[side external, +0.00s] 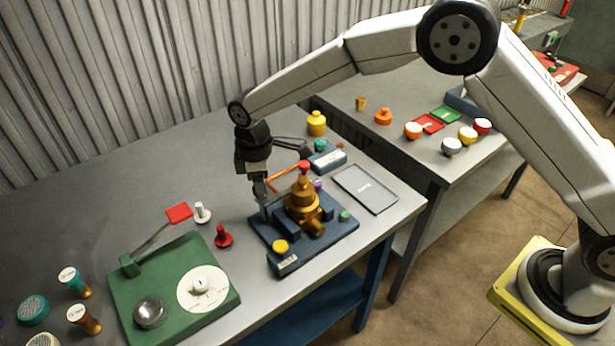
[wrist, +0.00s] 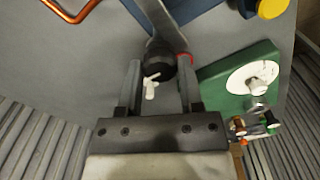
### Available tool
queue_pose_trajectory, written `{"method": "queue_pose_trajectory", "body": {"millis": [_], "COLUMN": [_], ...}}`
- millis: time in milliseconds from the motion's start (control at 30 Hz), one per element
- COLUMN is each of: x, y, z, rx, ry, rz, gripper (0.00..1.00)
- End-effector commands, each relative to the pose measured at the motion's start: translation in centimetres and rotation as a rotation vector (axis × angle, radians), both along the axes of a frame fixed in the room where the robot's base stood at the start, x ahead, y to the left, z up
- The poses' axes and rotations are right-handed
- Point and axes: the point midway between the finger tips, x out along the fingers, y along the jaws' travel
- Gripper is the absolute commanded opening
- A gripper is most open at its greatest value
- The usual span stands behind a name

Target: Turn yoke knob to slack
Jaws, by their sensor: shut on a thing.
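In the wrist view a black round knob (wrist: 160,64) sits at the end of a flat grey bar (wrist: 168,30). I take it for the yoke knob. My gripper (wrist: 160,68) is shut on it, one finger on each side. In the side external view my gripper (side external: 261,192) points down at the back left edge of the dark blue base (side external: 262,236). The brass valve body (side external: 302,206) with a red cap stands on this base. The knob is hidden by my fingers in this view, and no slack mark is readable.
A green board (side external: 128,290) with a white dial (side external: 203,287) and a red-tipped lever (side external: 179,213) lies at the left. A white peg (side external: 202,213) and a red peg (side external: 223,237) stand between. A grey tray (side external: 364,188) lies right of the base; an orange rod (side external: 285,176) is close behind the valve.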

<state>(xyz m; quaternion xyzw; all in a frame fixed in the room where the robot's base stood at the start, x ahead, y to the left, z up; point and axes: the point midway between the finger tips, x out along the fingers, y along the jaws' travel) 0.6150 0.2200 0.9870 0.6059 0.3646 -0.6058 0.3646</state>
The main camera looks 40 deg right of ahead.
Motion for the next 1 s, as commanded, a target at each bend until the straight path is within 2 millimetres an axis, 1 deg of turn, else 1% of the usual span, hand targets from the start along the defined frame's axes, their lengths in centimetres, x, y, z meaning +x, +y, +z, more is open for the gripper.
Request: {"method": "queue_pose_trajectory", "body": {"millis": [200,500,533,567,600,633,1000], "x": [0.0,0.0,0.0,0.0,0.0,0.0,0.01], "y": [-0.01,-0.01,-0.01,-0.01,-0.01,-0.01,0.0], "z": [-0.01,-0.01,-0.01,-0.01,-0.01,-0.01,0.12], "rx": [0.0,-0.001,-0.001,-0.001,-0.001,-0.001,0.0], "ry": [0.0,0.0,0.0,0.0,0.0,0.0,0.0], "rz": [0.032,0.033,0.033,0.032,0.032,0.032,0.03], "gripper": [0.0,0.0,0.5,0.59,0.72,0.81,0.82]}}
